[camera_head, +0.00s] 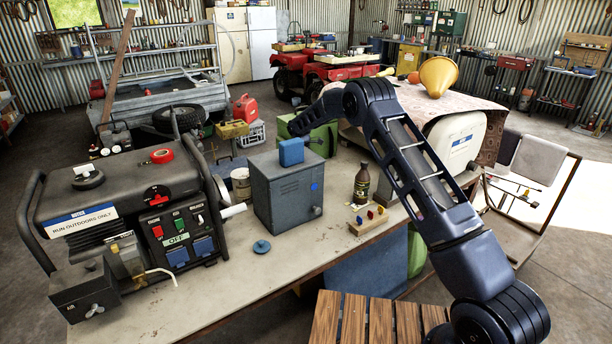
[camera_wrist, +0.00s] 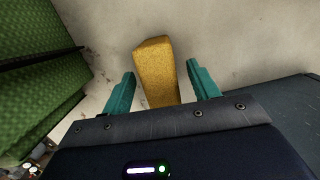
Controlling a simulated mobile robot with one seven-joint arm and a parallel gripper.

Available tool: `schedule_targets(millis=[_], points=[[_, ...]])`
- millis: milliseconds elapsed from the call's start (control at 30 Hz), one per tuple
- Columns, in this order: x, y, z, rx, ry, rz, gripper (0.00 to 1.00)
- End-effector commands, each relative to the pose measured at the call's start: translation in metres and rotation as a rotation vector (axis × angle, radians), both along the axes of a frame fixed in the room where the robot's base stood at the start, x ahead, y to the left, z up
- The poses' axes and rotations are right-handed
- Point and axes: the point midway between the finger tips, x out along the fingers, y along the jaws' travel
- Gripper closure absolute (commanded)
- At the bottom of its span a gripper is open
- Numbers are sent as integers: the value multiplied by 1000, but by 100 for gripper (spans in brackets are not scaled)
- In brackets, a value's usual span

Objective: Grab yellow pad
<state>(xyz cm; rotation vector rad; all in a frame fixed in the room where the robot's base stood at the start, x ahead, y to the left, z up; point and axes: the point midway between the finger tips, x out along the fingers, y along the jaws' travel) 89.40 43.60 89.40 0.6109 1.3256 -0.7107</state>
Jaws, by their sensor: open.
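The yellow pad (camera_wrist: 156,72) is a rough, golden, oblong block lying on a pale, stained surface in the wrist view. My gripper (camera_wrist: 160,70) is open, with one teal finger on each side of the pad and a visible gap on both sides. The pad's near end runs down to the dark gripper body, which hides what lies beyond. I cannot tell how far the fingertips are above the surface. In the head view my arm reaches over the workbench, and I cannot make out the gripper or the pad there.
A green ribbed object (camera_wrist: 40,70) stands left of the fingers in the wrist view. In the head view a grey metal box (camera_head: 287,195) with a blue block (camera_head: 291,152) on top, a generator (camera_head: 125,215) and a brown bottle (camera_head: 362,186) stand on the workbench (camera_head: 225,292).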

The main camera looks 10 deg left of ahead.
Motion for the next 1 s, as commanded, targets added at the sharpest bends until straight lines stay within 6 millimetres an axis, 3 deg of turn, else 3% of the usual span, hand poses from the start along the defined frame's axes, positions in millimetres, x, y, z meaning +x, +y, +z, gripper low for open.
schedule_targets(millis=[133,367,633,1000], points=[[2,-3,-18,-1,0,-1,40],[2,-3,-20,0,0,-1,40],[2,-3,-20,0,0,-1,87],[3,-3,-13,1,-1,-1,87]])
